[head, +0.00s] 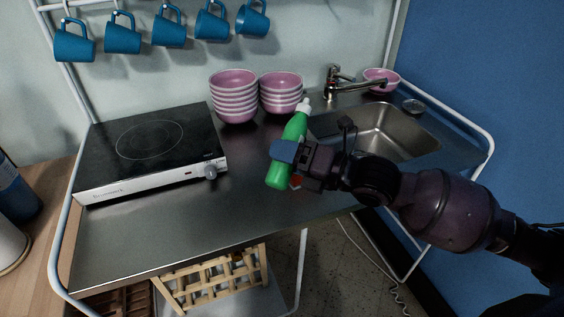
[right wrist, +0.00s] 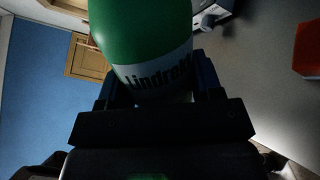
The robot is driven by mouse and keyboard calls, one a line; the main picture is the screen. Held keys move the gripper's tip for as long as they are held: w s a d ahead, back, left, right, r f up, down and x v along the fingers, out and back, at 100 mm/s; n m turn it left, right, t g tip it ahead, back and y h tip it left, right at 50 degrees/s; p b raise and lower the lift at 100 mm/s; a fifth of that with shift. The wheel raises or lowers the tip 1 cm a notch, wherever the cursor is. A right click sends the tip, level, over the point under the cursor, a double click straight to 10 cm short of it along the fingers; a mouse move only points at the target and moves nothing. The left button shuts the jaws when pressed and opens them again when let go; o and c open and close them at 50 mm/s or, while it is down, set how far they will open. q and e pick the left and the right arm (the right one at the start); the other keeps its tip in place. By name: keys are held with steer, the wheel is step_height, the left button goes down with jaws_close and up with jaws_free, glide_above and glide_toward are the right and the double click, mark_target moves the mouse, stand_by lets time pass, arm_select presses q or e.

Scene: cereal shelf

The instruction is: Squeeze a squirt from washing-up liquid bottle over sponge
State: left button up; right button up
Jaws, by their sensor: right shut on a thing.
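The washing-up liquid bottle (head: 297,126) is green with a white cap, and its cap end points up and away to the right in the head view. My right gripper (head: 284,155) is shut around the bottle's body over the counter's front part. In the right wrist view the bottle (right wrist: 150,35) shows a white label between the fingers of my right gripper (right wrist: 155,88). A red block, which looks like the sponge (right wrist: 306,50), lies at the right edge of that view. In the head view only a small red patch (head: 297,181) shows beside the bottle, mostly hidden. My left gripper is not in view.
A hob (head: 150,150) stands on the left of the metal counter (head: 235,215). Two stacks of pink bowls (head: 235,100) stand behind the bottle. The sink (head: 385,130) and tap (head: 335,85) are to the right. The counter's front left is clear.

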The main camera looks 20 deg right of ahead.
steer(key=shift+w+d+f+n+b, duration=0.15)
steer(key=shift+w+d+n, duration=0.1)
steer(key=shift+n, duration=0.35)
steer(key=shift+w+d+f+n+b, duration=0.15)
steer(key=shift+w+d+n, duration=0.1)
steer(key=shift+n, duration=0.35)
steer(key=w+d+n+b, duration=0.2)
steer(key=w+d+n, duration=0.4)
steer(key=n, duration=0.2)
steer(key=shift+w+r+n+t+b, duration=0.15)
steer(key=shift+r+n+t+b, duration=0.15)
steer(key=shift+b, duration=0.05)
steer(key=shift+o, duration=0.4)
steer(key=c, duration=0.5)
